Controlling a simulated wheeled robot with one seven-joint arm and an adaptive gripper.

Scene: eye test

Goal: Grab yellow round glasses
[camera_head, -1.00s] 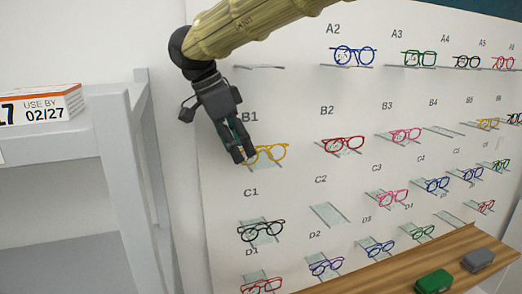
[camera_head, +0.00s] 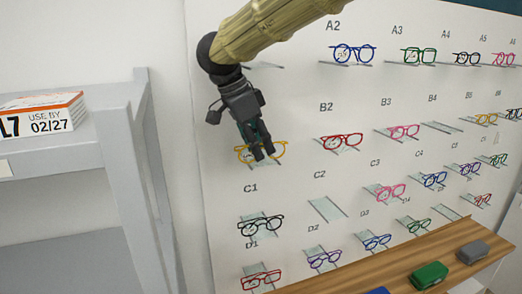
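A pair of yellow round glasses (camera_head: 246,153) rests on the small clear shelf at the left end of the B row on the white display board. My gripper (camera_head: 264,155) reaches down from above, its dark fingertips in front of the middle of these glasses and covering the bridge. The fingertips are close together. I cannot tell whether they touch the frame or have any of it between them. A second yellow pair (camera_head: 487,118) sits far right in the B row; its lens shape is too small to tell.
Red glasses (camera_head: 342,143) sit right of the gripper, and black glasses (camera_head: 261,226) below. Several other coloured pairs fill the board. A wooden ledge (camera_head: 405,268) with glasses cases, one green (camera_head: 430,275), runs along the bottom right. A grey shelf unit (camera_head: 110,130) with a box (camera_head: 42,114) stands left.

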